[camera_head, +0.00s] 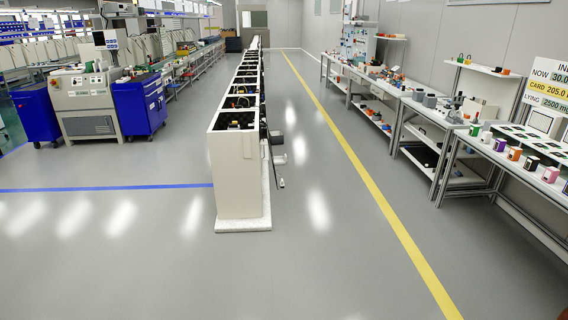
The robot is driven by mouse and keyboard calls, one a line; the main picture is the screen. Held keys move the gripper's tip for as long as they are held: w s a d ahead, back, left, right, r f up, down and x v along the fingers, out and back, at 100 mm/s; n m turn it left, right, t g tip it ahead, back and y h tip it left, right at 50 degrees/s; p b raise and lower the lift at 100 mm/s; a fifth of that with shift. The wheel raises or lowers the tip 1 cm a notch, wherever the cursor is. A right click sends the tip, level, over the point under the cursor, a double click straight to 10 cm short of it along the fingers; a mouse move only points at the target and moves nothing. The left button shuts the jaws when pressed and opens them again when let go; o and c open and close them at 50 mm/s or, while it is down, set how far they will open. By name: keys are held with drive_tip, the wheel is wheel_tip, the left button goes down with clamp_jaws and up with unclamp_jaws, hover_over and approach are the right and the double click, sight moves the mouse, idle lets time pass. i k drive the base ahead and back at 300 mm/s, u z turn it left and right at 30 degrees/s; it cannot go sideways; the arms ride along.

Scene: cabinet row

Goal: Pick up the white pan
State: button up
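I cannot make out a white pan with certainty; the objects on the benches are too small to tell apart. Small pale shapes (280,159) show low at the right side of the long white cabinet row (238,175), and I cannot tell what they are. The right-hand workbench (470,143) carries several small colored boxes and other items. My gripper is not in view.
The cabinet row runs away from me down the middle, open compartments on top, on a pale base (243,224). Blue carts (139,103) and a grey machine (86,103) stand at left. Grey floor (330,230) with a yellow line (380,198) is clear between the row and benches.

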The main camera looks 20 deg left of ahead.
sight(278, 160)
drive_tip(key=z, duration=0.1)
drive_tip(key=i, duration=6.4)
drive_tip(key=u, duration=0.65)
drive_tip(key=i, duration=1.75)
drive_tip(key=u, duration=1.75)
drive_tip(key=i, duration=0.95)
drive_tip(key=u, duration=1.35)
drive_tip(key=i, duration=0.9)
drive_tip(key=u, duration=0.15)
